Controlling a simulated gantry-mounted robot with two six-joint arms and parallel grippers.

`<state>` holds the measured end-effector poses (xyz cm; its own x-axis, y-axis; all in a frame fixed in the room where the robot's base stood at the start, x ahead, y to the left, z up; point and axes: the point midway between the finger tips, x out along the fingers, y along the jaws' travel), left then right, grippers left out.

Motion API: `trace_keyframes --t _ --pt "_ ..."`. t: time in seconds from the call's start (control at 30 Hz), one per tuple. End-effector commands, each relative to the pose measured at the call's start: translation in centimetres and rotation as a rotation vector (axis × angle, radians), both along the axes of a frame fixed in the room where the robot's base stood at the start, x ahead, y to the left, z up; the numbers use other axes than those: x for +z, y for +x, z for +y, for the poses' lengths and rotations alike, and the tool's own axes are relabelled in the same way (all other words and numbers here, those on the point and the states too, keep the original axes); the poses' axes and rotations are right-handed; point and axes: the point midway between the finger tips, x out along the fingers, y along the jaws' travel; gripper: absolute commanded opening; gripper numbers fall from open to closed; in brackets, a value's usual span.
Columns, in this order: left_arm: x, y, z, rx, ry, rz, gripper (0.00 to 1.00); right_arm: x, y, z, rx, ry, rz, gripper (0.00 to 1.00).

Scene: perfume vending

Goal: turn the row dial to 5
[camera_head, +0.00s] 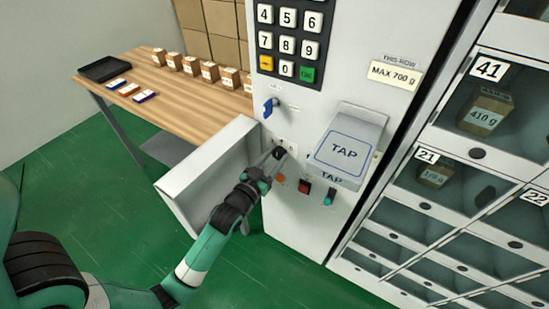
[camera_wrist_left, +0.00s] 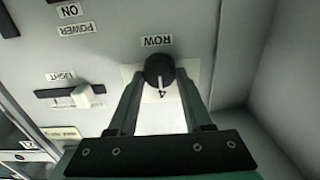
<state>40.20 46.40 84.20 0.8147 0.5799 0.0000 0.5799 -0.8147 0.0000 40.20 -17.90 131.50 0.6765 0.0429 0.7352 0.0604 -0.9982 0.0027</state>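The row dial (camera_wrist_left: 159,70) is a round black knob with a white pointer line, on a white plate below the upside-down label ROW in the left wrist view. The digit 4 (camera_wrist_left: 162,94) shows beside the end of the pointer; other digits are hidden or not legible. In the head view the dial (camera_head: 279,152) is small and dark on the machine's front. My left gripper (camera_wrist_left: 160,76) is open, with one finger on each side of the dial and a narrow gap seeming to remain. It also shows in the head view (camera_head: 275,158). My right gripper is not in view.
A keypad (camera_head: 288,42) and a blue lever (camera_head: 270,107) are above the dial. A TAP pad (camera_head: 345,151) juts out to its right. Compartments (camera_head: 440,178) line the right.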

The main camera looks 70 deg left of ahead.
Motion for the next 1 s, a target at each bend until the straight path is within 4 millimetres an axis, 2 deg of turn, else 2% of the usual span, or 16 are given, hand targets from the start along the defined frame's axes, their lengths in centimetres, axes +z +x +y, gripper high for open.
trace_keyframes --t 0.03,0.2,0.67,1.0 --pt "0.0 0.0 0.0 0.000 0.000 0.000 0.30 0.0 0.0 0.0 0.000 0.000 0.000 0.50" --pt "0.0 0.0 0.0 0.000 0.000 0.000 0.00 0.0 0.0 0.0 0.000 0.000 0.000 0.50" --pt "0.2 0.0 -0.1 0.000 0.069 0.051 0.00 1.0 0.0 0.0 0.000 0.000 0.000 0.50" --pt "0.3 0.1 -0.1 -0.001 0.281 0.204 0.00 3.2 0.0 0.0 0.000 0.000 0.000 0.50"
